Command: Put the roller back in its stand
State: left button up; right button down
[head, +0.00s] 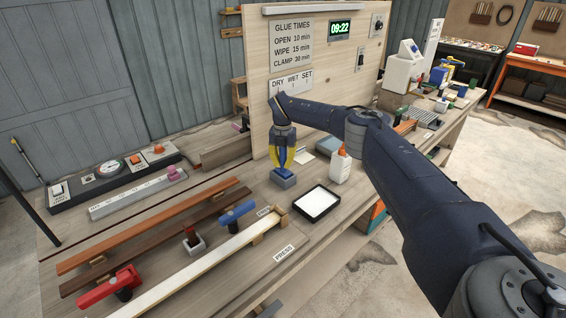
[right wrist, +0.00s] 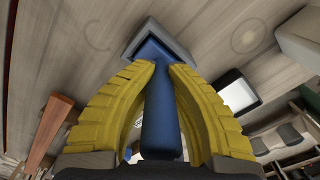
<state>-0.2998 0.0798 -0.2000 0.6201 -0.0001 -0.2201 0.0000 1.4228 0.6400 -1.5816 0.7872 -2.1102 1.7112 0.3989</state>
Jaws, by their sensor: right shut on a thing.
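My right gripper (head: 284,163) points down at the workbench, its yellow fingers shut on the blue handle of the roller. In the right wrist view the roller (right wrist: 162,125) stands between the two fingertips (right wrist: 163,68) and runs down to a grey, square-edged block, which looks like the stand (right wrist: 137,32). In the head view this block (head: 284,181) is on the bench directly below the fingers. The roller's lower end meets the block's opening in the picture; I cannot tell how deep it sits. The left gripper is not in view.
A black-rimmed tray (head: 338,207) with white contents lies right of the block, with a glue bottle (head: 340,167) behind it. Wooden strips, a blue clamp (head: 237,213) and a red clamp (head: 108,288) lie to the front left. An upright board (head: 318,85) stands behind.

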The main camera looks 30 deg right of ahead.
jog(key=shift+f, duration=0.15)
jog(key=c, duration=0.7)
grip_release()
jog(key=shift+c, duration=0.2)
jog(key=shift+r, duration=4.5)
